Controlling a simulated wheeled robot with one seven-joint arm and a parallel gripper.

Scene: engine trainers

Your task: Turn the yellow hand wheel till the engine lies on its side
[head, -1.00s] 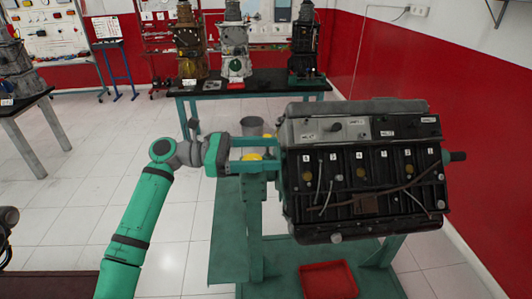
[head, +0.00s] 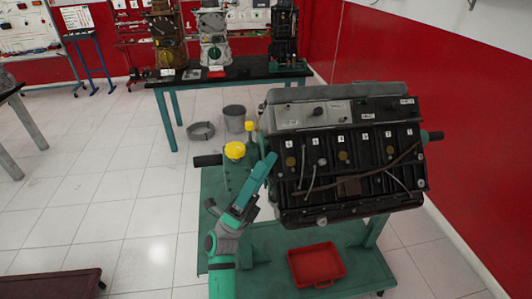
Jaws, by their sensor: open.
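The engine (head: 350,160) is a large dark block on a green stand (head: 225,185). Its numbered side faces me and a grey cover lies along its top. The yellow hand wheel (head: 235,150) shows as a rounded yellow part at the stand's left end, left of the engine. A smaller yellow knob (head: 249,126) stands just behind it.
A red tray (head: 316,263) lies on the stand's green base. A bench (head: 170,82) with other trainers stands at the back. The left floor is mostly clear.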

